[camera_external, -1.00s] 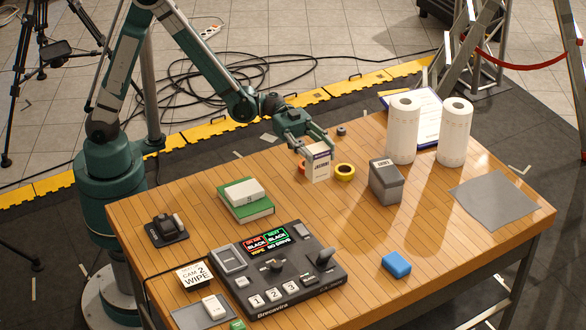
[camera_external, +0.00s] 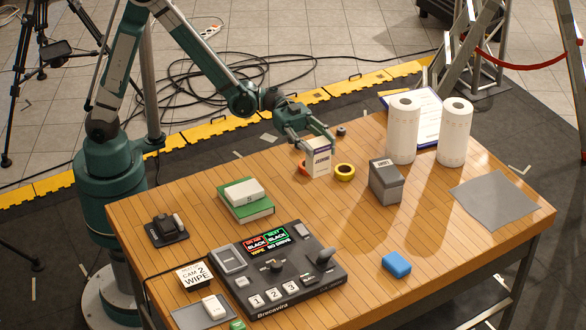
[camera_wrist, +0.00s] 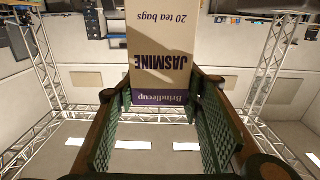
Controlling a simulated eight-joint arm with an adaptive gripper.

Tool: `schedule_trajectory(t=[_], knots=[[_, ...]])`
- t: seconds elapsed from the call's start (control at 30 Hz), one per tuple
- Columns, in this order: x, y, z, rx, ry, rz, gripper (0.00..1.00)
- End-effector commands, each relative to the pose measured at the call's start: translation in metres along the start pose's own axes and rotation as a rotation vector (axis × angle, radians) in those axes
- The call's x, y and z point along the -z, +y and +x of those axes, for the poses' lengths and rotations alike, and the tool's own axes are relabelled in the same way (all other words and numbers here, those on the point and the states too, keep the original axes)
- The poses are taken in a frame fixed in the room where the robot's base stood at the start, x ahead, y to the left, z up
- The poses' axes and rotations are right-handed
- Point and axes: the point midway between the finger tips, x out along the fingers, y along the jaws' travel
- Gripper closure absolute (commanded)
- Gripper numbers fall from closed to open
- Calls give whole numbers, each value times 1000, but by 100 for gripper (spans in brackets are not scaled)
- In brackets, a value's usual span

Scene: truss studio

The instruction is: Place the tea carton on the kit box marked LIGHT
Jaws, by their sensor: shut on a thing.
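The tea carton (camera_external: 317,160) is a white box with a purple band; in the wrist view it (camera_wrist: 160,52) reads "JASMINE 20 tea bags" upside down. My gripper (camera_external: 318,141) is shut on the carton's upper part. The carton is upright, just above the back part of the table or very close to it; the exact gap is hard to tell. The kit box (camera_external: 386,184) is a dark grey box with a pale label on its lid, to the right of the carton. The label is too small to read surely.
Two paper rolls (camera_external: 403,132) (camera_external: 454,133) stand behind the kit box.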

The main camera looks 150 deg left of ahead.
Motion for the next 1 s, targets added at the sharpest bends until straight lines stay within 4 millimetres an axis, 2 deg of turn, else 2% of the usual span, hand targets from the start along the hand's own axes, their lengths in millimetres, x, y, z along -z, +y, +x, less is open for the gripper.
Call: schedule_trajectory(t=[0.17, 0.27, 0.47, 0.8, 1.0], knots=[[8, -12, 7, 22, 0, 0, 74], [16, -26, 14, 48, 0, 0, 74], [39, -70, 37, 132, 0, 0, 74], [83, -156, 78, 310, 0, 0, 74], [98, -188, 92, 381, 0, 0, 74]])
